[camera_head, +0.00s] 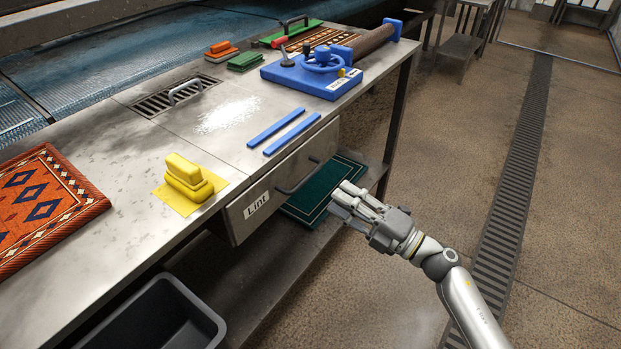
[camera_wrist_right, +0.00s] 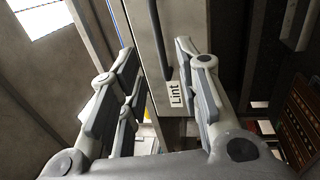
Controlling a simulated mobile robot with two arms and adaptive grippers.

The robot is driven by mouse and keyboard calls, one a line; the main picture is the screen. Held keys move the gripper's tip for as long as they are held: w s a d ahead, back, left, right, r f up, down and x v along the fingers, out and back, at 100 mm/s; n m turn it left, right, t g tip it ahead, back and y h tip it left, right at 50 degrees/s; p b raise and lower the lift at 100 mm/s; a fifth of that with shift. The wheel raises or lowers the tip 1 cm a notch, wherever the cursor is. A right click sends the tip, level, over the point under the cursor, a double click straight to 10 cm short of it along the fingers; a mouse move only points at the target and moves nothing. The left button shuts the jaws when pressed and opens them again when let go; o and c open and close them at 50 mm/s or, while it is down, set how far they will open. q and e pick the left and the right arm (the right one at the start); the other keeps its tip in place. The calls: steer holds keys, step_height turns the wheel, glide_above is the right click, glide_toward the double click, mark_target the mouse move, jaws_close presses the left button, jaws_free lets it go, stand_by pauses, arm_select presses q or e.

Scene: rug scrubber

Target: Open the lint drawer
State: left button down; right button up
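The lint drawer (camera_head: 282,190) is a grey metal box under the front edge of the steel counter, with a white "Lint" label (camera_head: 257,205) and a dark bar handle (camera_head: 299,179). I cannot tell for sure whether it is fully closed. My right gripper (camera_head: 345,193) is to the right of the handle, apart from it, with nothing held. In the right wrist view my right gripper (camera_wrist_right: 156,58) has its fingers spread, and the drawer handle (camera_wrist_right: 161,40) shows between them, beyond the tips. The label (camera_wrist_right: 174,95) shows there too. My left gripper is not in view.
On the counter (camera_head: 110,185) are a yellow brush (camera_head: 187,178), two blue strips (camera_head: 276,128), a white powder patch (camera_head: 229,114) and a blue device (camera_head: 313,75). A green rug (camera_head: 325,190) lies on the lower shelf. A black bin (camera_head: 160,318) stands below. Floor to the right is clear.

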mark_target(308, 175)
steer(key=x, duration=1)
jaws_close()
steer(key=shift+d, duration=0.1)
